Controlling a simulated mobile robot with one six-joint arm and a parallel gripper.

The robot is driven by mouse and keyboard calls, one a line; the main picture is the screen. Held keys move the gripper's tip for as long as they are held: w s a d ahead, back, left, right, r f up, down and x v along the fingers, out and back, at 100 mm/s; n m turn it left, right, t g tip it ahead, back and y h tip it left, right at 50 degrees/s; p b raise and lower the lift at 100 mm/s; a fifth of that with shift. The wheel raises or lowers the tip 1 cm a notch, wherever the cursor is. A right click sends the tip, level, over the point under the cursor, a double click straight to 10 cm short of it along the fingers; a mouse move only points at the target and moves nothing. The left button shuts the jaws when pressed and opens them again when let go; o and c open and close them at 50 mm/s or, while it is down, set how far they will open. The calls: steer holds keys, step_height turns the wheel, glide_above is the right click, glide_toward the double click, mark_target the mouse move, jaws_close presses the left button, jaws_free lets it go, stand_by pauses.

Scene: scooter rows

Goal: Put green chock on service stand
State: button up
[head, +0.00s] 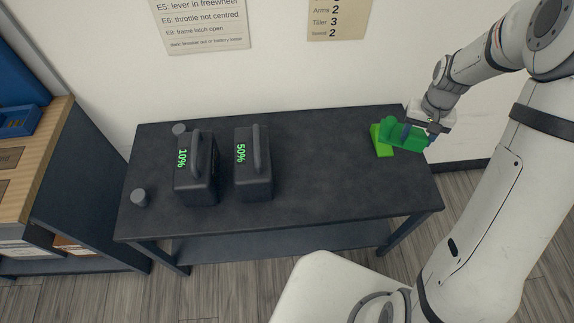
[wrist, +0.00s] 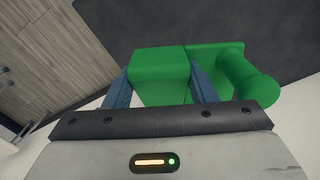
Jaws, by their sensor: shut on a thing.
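The green chock (head: 404,135) is at the right end of the dark table in the head view. My gripper (head: 420,132) is shut on the chock from the right. In the wrist view the blue fingers of my gripper (wrist: 160,88) clasp the block of the chock (wrist: 159,62), with the cylinder part to the right. I cannot tell whether the chock touches the table. I cannot make out a separate service stand.
The dark table (head: 310,150) carries two black battery packs, one marked 10% (head: 196,170) and one marked 50% (head: 254,165), plus small grey knobs (head: 139,197) at left. The table is clear between the packs and the chock. A wooden-topped shelf unit (head: 45,150) stands left.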

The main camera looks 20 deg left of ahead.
steer(key=a+f+n+b, duration=0.2)
steer(key=a+f+b, duration=0.2)
steer(key=a, duration=0.6)
steer(key=n+b, duration=0.3)
steer(key=b, duration=0.3)
glide_above(330, 157)
step_height(330, 157, down, 6)
steer(key=shift+f, duration=0.2)
steer(key=shift+f+b, duration=0.35)
steer(key=shift+f, duration=2.05)
steer(key=shift+f, duration=0.2)
steer(key=o, duration=1.2)
steer(key=shift+r, duration=0.1)
